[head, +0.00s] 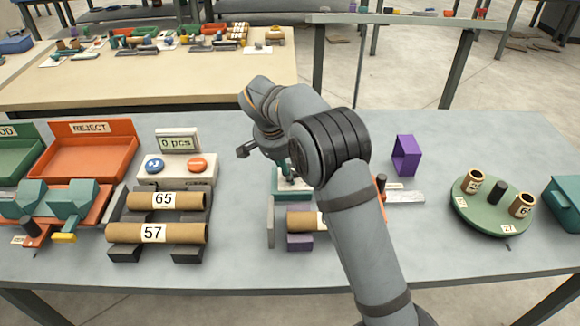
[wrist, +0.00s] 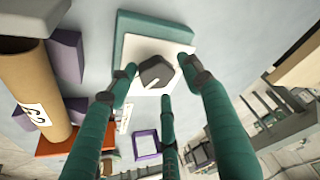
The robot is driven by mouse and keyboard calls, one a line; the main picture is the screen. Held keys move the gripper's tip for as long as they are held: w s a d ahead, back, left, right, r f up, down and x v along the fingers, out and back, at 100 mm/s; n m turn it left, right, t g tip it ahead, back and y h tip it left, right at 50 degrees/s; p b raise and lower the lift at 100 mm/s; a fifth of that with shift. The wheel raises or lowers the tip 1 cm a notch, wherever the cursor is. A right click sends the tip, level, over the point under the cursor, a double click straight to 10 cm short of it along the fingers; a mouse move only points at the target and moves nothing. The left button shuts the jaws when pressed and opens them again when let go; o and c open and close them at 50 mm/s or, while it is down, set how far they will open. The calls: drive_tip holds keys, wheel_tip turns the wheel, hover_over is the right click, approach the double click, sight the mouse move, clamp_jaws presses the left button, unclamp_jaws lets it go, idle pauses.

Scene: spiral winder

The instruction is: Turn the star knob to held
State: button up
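The star knob (wrist: 155,72) is dark grey with a white pointer line. It sits on a white plate (wrist: 148,44) on a teal base (wrist: 125,25) in the wrist view. The pointer line points toward the lower left of that view; any position marks are not readable. The fingers of my gripper (wrist: 160,74) are teal and spread around the knob, with gaps visible at the left and right fingertips. Whether any finger touches it I cannot tell. In the head view my arm hides the knob and most of my gripper; the teal base (head: 290,192) shows partly.
A cardboard tube (head: 302,222) lies on purple supports beside the base, near an orange part (wrist: 62,142). A purple frame (head: 406,155) and a green turntable (head: 480,222) stand to the right. At left are a counter box (head: 176,170), labelled tubes (head: 130,233) and a reject bin (head: 85,155).

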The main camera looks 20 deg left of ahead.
drive_tip(key=shift+o, duration=0.6)
drive_tip(key=shift+s, duration=0.1)
drive_tip(key=v, duration=1.2)
drive_tip(key=x, duration=1.2)
drive_tip(key=shift+d+f, duration=0.1)
drive_tip(key=shift+f, duration=0.1)
drive_tip(key=shift+r, duration=0.1)
